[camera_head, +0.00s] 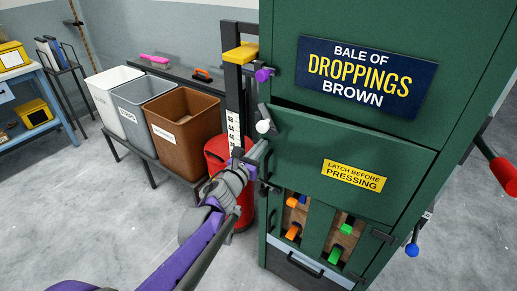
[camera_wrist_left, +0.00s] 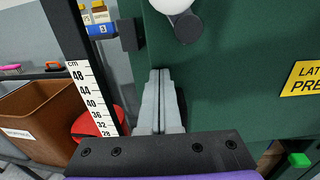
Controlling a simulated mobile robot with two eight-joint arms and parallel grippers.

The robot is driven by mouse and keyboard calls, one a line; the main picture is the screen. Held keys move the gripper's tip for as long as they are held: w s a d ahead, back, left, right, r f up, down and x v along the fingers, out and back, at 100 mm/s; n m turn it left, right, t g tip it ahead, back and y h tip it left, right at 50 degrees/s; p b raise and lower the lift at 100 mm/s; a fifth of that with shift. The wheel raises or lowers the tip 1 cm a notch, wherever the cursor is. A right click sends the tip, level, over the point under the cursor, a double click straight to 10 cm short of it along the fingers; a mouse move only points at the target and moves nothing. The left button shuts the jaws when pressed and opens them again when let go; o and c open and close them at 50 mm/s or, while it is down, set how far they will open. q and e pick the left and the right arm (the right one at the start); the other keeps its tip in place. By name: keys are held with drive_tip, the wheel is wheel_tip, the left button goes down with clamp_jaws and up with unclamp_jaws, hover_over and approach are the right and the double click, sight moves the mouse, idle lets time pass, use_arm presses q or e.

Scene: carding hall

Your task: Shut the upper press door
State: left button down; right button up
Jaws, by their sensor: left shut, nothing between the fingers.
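The upper press door (camera_head: 310,165) is a green panel with a yellow "LATCH BEFORE PRESSING" label (camera_head: 355,175). A dark gap runs along its top edge, so it looks slightly ajar. A white-knobbed latch (camera_head: 264,126) sits at its upper left; its knob also shows in the left wrist view (camera_wrist_left: 172,4). My left gripper (camera_head: 262,150) is shut and empty, just below the knob at the door's left edge. In the left wrist view its fingertips (camera_wrist_left: 160,75) are together in front of the green door (camera_wrist_left: 235,75). I cannot tell whether they touch it. My right gripper is not in view.
A red bin (camera_head: 217,155) stands left of the press, behind my left arm. A post with a cm scale (camera_head: 233,110) rises beside it. Grey, white and brown bins (camera_head: 185,120) stand farther left. A red-gripped lever (camera_head: 504,172) sticks out at right.

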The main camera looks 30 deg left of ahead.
use_arm(q)
drive_tip(key=w+m+h, duration=0.1)
drive_tip(key=w+h, duration=0.1)
drive_tip(key=w, duration=0.4)
drive_tip(key=shift+a+r+m+h, duration=0.25)
drive_tip(key=shift+m+h, duration=0.15)
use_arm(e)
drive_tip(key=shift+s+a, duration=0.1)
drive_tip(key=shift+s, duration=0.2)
use_arm(q)
drive_tip(key=shift+w, duration=0.15)
